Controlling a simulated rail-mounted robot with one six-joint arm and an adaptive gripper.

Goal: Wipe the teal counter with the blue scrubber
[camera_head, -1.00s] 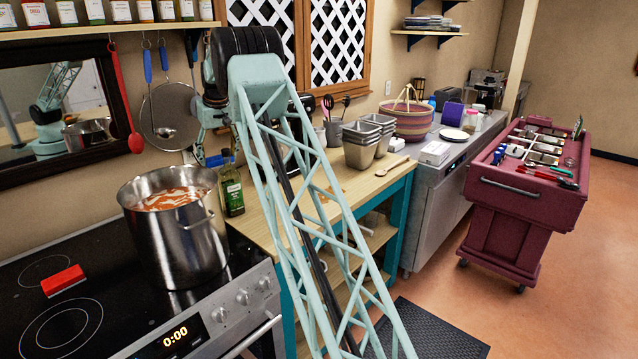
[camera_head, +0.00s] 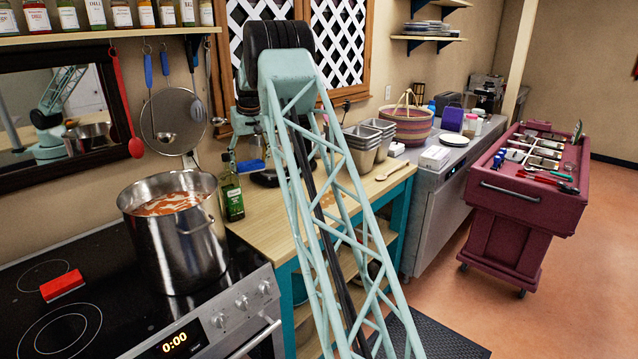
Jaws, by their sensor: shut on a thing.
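The teal counter (camera_head: 262,222) has a pale wooden top on a teal frame and stands right of the stove. My gripper (camera_head: 238,160) is over its back left part, behind the green-labelled bottle (camera_head: 232,190). It is shut on the blue scrubber (camera_head: 252,165), of which a small blue part shows. I cannot tell whether the scrubber touches the wood. An orange-brown patch (camera_head: 331,199) on the counter top shows through my arm's lattice. My arm hides much of the counter's middle.
A steel pot (camera_head: 175,240) of orange soup stands on the stove (camera_head: 110,314), with a red block (camera_head: 62,283) nearby. Metal containers (camera_head: 362,150) and a wooden spoon (camera_head: 392,172) occupy the counter's right part. Utensils hang on the wall behind.

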